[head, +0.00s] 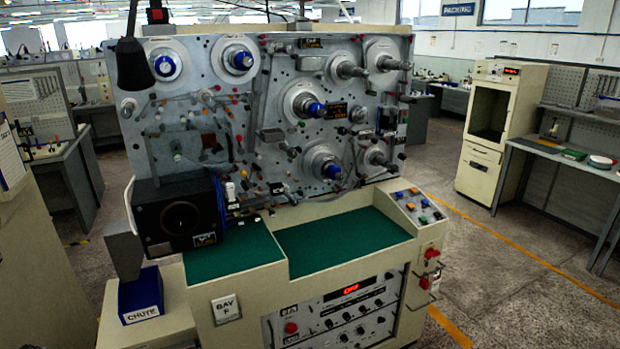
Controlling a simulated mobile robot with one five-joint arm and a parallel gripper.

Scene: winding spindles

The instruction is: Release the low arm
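A winding machine (205,135) with an upright grey panel stands in the middle of the head view. Several round spindles sit on the panel, some with blue hubs, such as one at the top (238,60), one in the middle (303,103) and one low down (322,167). Thin arms and rods run between the lower spindles. They are too small and crowded to tell which is the low arm, or whether it is held or free. My gripper is not in view.
Green mats (345,240) cover the machine's ledge. A black box (178,215) juts out at left, above a blue chute bin (140,297). A button panel (418,206) is at right. A black cone-shaped shade (133,65) hangs at upper left. Floor at right is open.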

